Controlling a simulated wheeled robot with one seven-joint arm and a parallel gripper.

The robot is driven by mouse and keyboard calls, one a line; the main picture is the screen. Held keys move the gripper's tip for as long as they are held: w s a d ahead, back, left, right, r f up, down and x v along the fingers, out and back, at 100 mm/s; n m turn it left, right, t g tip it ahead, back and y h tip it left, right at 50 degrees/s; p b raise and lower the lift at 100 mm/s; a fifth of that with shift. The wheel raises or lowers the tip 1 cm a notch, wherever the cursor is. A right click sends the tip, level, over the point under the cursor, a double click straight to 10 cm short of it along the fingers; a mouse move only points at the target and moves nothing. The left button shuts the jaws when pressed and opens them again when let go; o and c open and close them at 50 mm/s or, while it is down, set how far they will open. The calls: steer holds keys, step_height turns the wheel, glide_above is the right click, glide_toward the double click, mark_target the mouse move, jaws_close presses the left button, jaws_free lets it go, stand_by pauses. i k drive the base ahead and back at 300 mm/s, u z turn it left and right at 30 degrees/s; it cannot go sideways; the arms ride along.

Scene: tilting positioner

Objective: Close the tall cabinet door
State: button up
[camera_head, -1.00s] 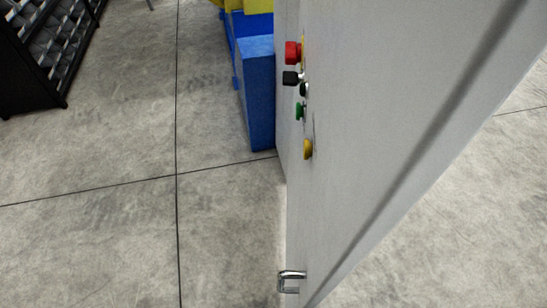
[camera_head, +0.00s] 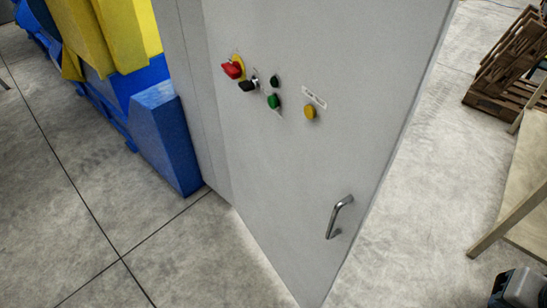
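The tall cabinet door (camera_head: 300,160) is a light grey panel that fills the middle of the head view. It carries a bent metal handle (camera_head: 339,217) low near its right edge. A row of controls sits higher on it: a red knob (camera_head: 232,70), a black knob (camera_head: 248,85), a green button (camera_head: 273,102) and a yellow button (camera_head: 310,112). A narrower grey cabinet face (camera_head: 190,90) adjoins the panel on the left. How far the door stands open cannot be told from this view. My gripper is not in view.
Blue and yellow machinery (camera_head: 165,140) stands left of the cabinet. Wooden pallets (camera_head: 510,60) and a wooden table (camera_head: 520,190) are at right. A grey and black part (camera_head: 519,288), unclear, shows at lower right. Bare concrete floor (camera_head: 415,190) lies right of the door.

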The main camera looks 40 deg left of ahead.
mark_target(305, 190)
steer(key=z, duration=0.95)
steer(key=k, duration=0.5)
steer(key=u, duration=1.45)
steer(key=k, duration=0.75)
steer(key=u, duration=0.7)
steer(key=i, duration=0.45)
